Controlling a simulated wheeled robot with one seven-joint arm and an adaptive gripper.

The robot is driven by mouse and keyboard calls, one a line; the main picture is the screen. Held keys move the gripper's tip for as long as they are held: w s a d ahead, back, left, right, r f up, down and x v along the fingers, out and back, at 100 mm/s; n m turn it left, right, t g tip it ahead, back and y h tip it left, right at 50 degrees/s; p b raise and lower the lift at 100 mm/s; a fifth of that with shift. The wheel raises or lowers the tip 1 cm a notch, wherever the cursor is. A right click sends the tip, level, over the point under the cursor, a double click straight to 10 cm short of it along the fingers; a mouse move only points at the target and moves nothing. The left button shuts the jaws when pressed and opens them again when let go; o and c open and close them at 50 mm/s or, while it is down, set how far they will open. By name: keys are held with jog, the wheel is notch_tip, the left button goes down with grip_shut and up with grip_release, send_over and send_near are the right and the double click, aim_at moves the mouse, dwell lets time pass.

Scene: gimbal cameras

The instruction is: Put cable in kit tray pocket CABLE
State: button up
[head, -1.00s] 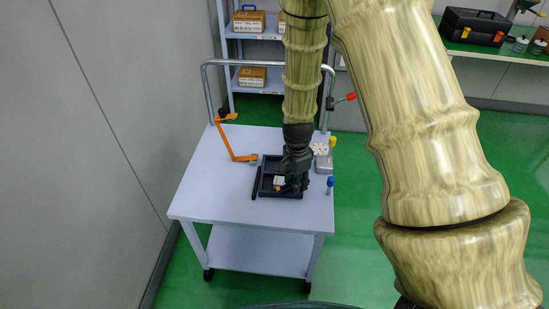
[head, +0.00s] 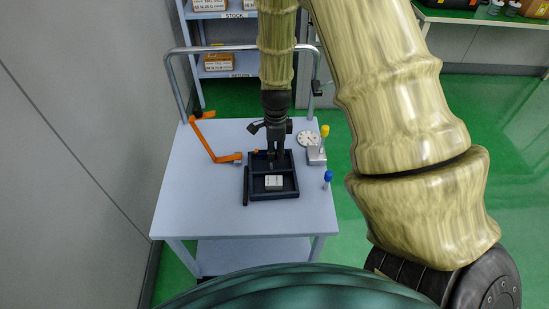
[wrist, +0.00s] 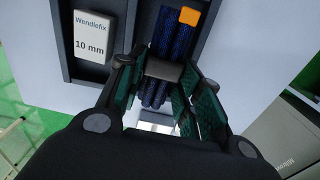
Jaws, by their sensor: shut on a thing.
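The cable (wrist: 177,38) is a bundle of dark blue strands with a grey band around its middle and an orange end. My gripper (wrist: 160,88) is shut on it at the band, with the teal finger pads on either side. In the head view my gripper (head: 272,158) points down over the back compartment of the dark kit tray (head: 283,196). The cable is mostly hidden there. In the wrist view the cable lies between the tray's divider and side wall; I cannot tell whether it touches the floor. No pocket label is readable.
A white box marked Wendlefix 10 mm (wrist: 92,35) sits in the front compartment (head: 274,182). An orange arm-like piece (head: 214,142) is at the left. A round dial (head: 308,139), a grey block (head: 316,156) and yellow and blue knobs stand at the right. The cart's front is clear.

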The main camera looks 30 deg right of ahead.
aim_at(276, 164)
jog(key=shift+f, duration=2.1)
jog(key=shift+f, duration=0.15)
jog(key=o, duration=0.7)
jog(key=shift+o, duration=0.2)
jog(key=shift+s, duration=0.1)
notch_tip(276, 164, up, 12)
jog(key=shift+r, duration=0.2)
